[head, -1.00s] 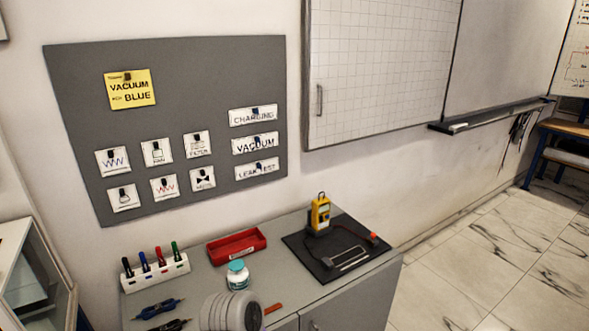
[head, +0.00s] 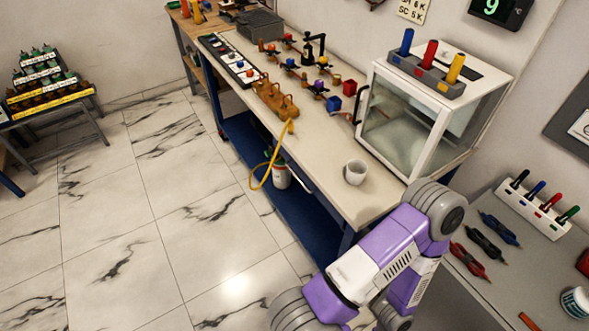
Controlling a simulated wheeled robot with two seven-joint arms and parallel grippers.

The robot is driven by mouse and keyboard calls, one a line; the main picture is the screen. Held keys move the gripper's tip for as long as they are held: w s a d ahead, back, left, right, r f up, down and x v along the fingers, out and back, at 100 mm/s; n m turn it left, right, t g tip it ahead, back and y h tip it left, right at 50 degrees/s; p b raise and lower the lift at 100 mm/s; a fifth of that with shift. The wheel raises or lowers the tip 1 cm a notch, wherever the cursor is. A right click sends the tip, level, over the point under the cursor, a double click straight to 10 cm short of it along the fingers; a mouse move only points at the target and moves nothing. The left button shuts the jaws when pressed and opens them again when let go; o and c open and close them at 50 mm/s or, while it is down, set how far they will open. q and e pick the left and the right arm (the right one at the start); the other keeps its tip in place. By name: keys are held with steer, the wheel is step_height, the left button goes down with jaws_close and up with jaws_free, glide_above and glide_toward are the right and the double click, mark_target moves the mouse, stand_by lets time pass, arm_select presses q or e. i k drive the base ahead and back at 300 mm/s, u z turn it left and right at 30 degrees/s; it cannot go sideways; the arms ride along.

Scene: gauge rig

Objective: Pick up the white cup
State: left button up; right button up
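The white cup (head: 355,172) stands upright near the front edge of the long workbench (head: 377,204), just left of a glass-fronted cabinet. One of my arms, purple and white, crosses the lower right of the head view, in front of the bench's near end and close below the cup in the picture. No gripper fingers show on it. Neither gripper is in view, and nothing visible is touching the cup.
The glass-fronted cabinet (head: 425,120) stands right of the cup, with coloured cylinders on top. A wooden block (head: 274,98) with a yellow hose and several valves sit further along the bench. A grey counter (head: 487,285) holds markers (head: 537,201) at right.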

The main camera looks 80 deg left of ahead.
mark_target(356, 171)
steer(key=u, duration=2.1)
